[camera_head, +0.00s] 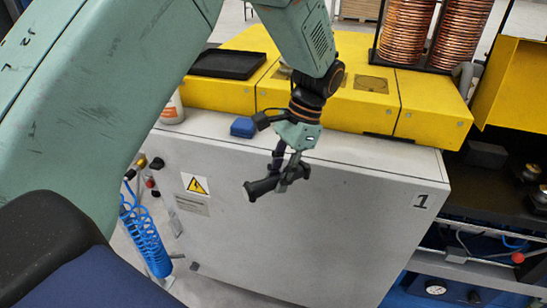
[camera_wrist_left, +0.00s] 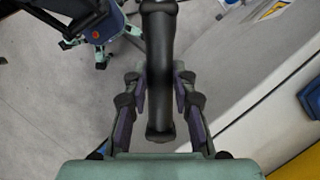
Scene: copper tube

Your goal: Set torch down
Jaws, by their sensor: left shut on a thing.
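The torch (camera_head: 262,187) is a black, rod-like tool. My left gripper (camera_head: 288,172) is shut on it and holds it in the air, in front of the grey cabinet (camera_head: 300,225) and below its top edge. In the left wrist view the torch (camera_wrist_left: 160,60) runs lengthwise between the two fingers of the left gripper (camera_wrist_left: 161,95). Its near end is rounded, and its far end runs out of the top of the picture. My right gripper is not in view.
On the cabinet top are a small blue block (camera_head: 243,127) and a white container (camera_head: 172,108). Behind stands a yellow housing (camera_head: 430,105) with a black tray (camera_head: 228,63) on it. Copper coils (camera_head: 407,30) stand at the back right. A blue coiled hose (camera_head: 145,235) hangs at left.

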